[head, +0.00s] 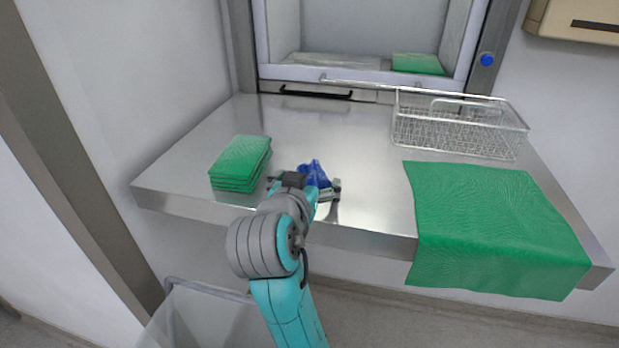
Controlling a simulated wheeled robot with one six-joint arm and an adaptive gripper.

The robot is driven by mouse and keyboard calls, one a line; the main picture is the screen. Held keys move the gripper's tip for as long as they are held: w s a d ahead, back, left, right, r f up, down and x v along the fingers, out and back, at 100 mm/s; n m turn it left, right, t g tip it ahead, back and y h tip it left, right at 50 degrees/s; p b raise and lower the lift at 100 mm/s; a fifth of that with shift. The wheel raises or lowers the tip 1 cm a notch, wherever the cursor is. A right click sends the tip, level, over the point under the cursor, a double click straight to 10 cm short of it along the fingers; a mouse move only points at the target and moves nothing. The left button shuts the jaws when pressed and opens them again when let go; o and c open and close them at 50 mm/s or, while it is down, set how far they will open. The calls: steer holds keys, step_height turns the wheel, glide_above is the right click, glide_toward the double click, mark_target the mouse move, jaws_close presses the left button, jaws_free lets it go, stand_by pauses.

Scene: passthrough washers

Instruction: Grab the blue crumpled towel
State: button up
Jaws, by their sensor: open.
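The blue crumpled towel (314,174) lies on the steel counter near its front edge, left of the middle. It is a small peaked heap, and its lower part is hidden behind my gripper. My gripper (308,189) is open, at the near side of the towel, with one finger to the right of it. Whether the fingers touch the towel cannot be told from this view.
The steel counter (350,150) has a folded green towel stack (240,162) close left of my gripper. A spread green cloth (495,225) hangs over the front edge at right. A wire basket (458,128) stands at the back right, near the pass-through opening (365,35). A bin (205,315) stands below.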

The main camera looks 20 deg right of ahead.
steer(key=shift+w, duration=0.1)
steer(key=c, duration=1.1)
